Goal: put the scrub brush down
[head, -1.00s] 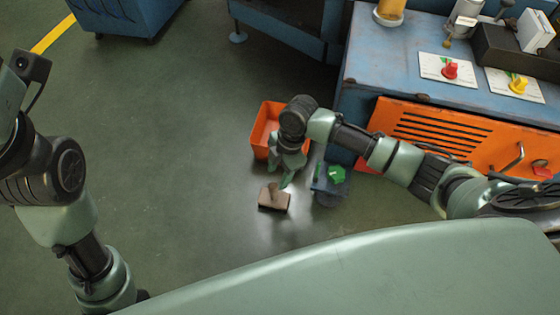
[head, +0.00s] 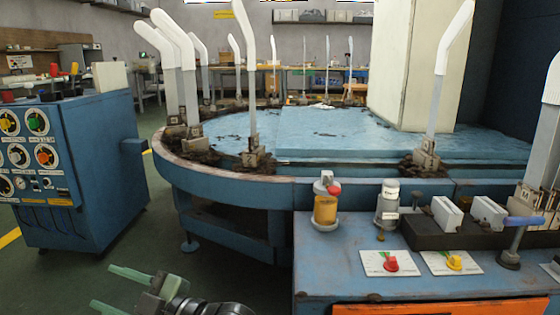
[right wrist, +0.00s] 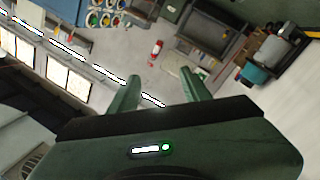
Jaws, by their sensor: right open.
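No scrub brush shows in the current views. My right gripper (head: 103,286) is at the lower left of the head view, its two green fingers apart and pointing left. It also shows in the right wrist view (right wrist: 160,90), open with nothing between its fingers. My left gripper is out of view.
A round blue machine (head: 230,178) with several upright white forms fills the middle. A blue bench (head: 335,260) at the lower right holds a yellow-filled jar (head: 326,203) and a dark rack (head: 425,235). A blue control console (head: 100,150) stands left.

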